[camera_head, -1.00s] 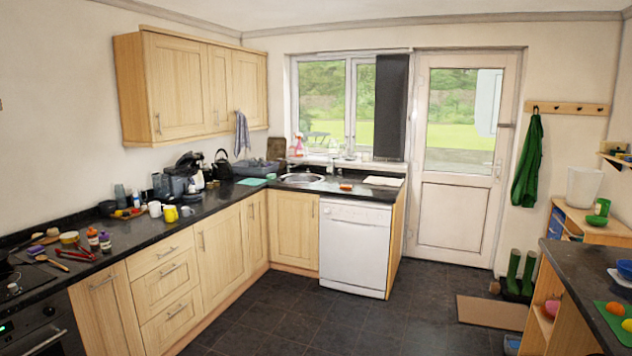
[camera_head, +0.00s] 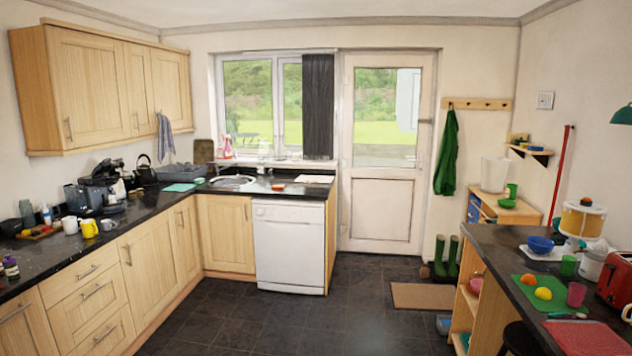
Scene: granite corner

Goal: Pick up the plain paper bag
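I cannot make out a thing that is surely a plain paper bag. A plain off-white, upright, open-topped shape (camera_head: 494,174) stands at the back of the low wooden shelf unit (camera_head: 528,216) right of the door. It is too small to tell whether it is a bag or a bin. Neither of my grippers is in view.
The dark tiled floor (camera_head: 300,318) is open in the middle. A black counter (camera_head: 140,222) runs along the left and back. At the right, a dark-topped island (camera_head: 500,255) holds a red toaster (camera_head: 616,280) and a blue bowl (camera_head: 540,245). A doormat (camera_head: 424,297) lies near green boots (camera_head: 446,258).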

